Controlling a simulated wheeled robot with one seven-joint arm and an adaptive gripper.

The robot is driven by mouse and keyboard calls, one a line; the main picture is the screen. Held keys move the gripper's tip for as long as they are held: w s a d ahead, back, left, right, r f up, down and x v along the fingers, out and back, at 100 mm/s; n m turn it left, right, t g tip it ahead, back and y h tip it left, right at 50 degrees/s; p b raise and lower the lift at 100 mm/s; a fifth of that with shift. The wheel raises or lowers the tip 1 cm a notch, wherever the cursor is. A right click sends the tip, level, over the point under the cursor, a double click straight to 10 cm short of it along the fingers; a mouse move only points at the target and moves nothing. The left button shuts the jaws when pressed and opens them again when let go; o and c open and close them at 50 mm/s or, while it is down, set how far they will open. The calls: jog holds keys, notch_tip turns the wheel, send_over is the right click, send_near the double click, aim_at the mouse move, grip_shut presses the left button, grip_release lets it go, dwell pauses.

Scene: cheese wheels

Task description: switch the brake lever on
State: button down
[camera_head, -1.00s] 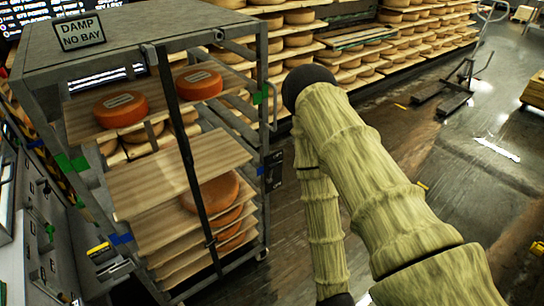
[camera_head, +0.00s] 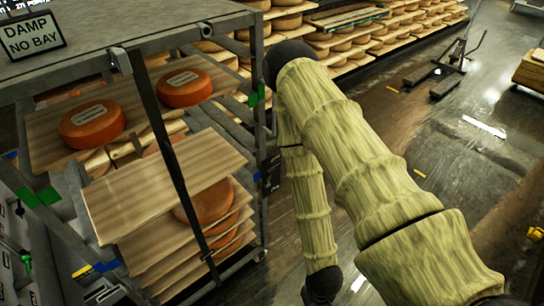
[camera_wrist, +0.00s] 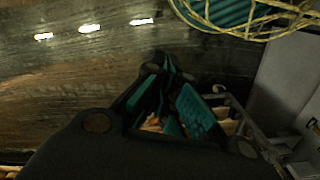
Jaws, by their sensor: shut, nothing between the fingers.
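I cannot make out a brake lever for certain in either view. A grey steel rack (camera_head: 140,37) stands at the left in the head view, with wooden boards and orange cheese wheels inside; its foot is cut off by the lower edge. My gripper (camera_wrist: 172,98) shows in the wrist view, with teal finger pads brought together and nothing held. It is above dark floor beside a pale grey surface (camera_wrist: 285,75). In the head view my arm folds down to the right of the rack, and the gripper is out of sight below the frame.
A "DAMP NO BAY" sign (camera_head: 34,36) stands on the rack top. Shelves of cheese wheels (camera_head: 340,40) line the back. A dark-footed metal stand (camera_head: 445,85) is at the back right. Wet dark floor lies open on the right.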

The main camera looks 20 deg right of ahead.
jog(key=w+t+y+b, duration=0.1)
jog(key=w+t+b, duration=0.1)
jog(key=w, duration=0.9)
jog(key=n+t+y+b, duration=0.2)
jog(key=t+b, duration=0.2)
jog(key=t, duration=0.4)
send_near(270, 159)
jog(key=a+v, duration=0.1)
jog(key=v, duration=0.2)
jog(key=shift+s+d+r, duration=0.1)
jog(key=shift+s+d, duration=0.25)
jog(key=shift+d, duration=0.2)
jog(key=shift+p+x, duration=1.4)
jog(key=shift+x, duration=3.65)
jog(key=shift+w+r, duration=0.1)
jog(key=shift+t+b, duration=0.3)
